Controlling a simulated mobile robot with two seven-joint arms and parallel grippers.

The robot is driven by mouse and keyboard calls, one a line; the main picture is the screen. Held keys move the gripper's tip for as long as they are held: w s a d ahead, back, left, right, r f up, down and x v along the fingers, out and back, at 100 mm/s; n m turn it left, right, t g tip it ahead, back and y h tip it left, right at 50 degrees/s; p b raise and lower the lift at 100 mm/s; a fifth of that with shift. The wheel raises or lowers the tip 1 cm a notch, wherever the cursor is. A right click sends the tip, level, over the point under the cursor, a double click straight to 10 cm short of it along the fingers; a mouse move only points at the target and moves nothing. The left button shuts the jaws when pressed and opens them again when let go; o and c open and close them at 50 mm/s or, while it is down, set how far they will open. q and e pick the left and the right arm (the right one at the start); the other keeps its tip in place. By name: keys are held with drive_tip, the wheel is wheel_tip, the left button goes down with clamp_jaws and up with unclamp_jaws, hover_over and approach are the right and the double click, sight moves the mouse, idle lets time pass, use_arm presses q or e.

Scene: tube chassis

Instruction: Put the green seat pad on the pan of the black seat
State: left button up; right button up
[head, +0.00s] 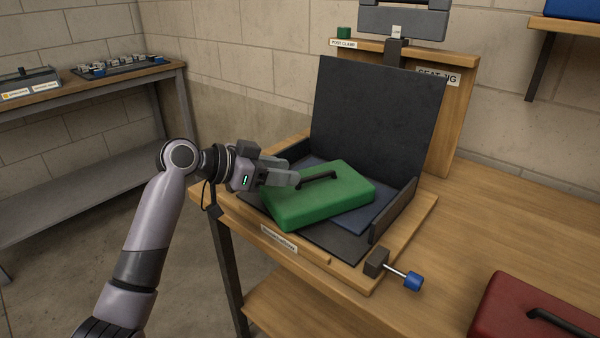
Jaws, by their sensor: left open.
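The green seat pad (335,201) has a dark handle on top. It lies on the pan (342,242) of the black seat, turned at an angle to the pan's edges. A dark blue sheet or patch (372,213) shows beneath and beside the pad. The black seat's back (375,115) stands upright behind. My left gripper (292,180) is at the pad's left rear edge, near the handle's left end, with its fingers open. Whether it touches the pad, I cannot tell. My right gripper is out of view.
A red pad (520,312) with a dark handle lies on the wooden bench (500,220) at lower right. A blue-knobbed clamp (412,281) sticks out at the jig's front right corner. Side walls (392,212) flank the pan. Bench space right of the jig is clear.

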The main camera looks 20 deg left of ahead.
use_arm(q)
drive_tip(key=v, duration=0.5)
drive_tip(key=shift+s+a+r, duration=0.2)
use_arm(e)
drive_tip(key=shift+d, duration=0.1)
